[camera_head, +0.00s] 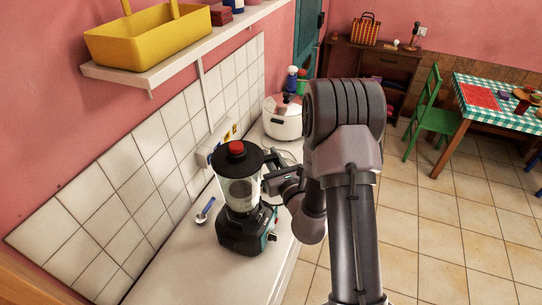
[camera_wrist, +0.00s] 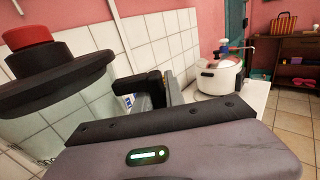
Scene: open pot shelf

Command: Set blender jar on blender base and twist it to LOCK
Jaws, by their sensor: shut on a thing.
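The blender jar (camera_head: 241,190) is clear with a black lid and a red cap. It stands upright on the dark blender base (camera_head: 246,232) on the white counter; whether it is locked cannot be told. My gripper (camera_head: 272,185) reaches in from the right and is shut on the jar at its handle side. The fingertips are mostly hidden there.
A blue-handled spoon (camera_head: 205,210) lies left of the base. A shelf (camera_head: 150,75) with a yellow basket (camera_head: 150,35) hangs above. The counter (camera_head: 180,262) in front of the base is clear.

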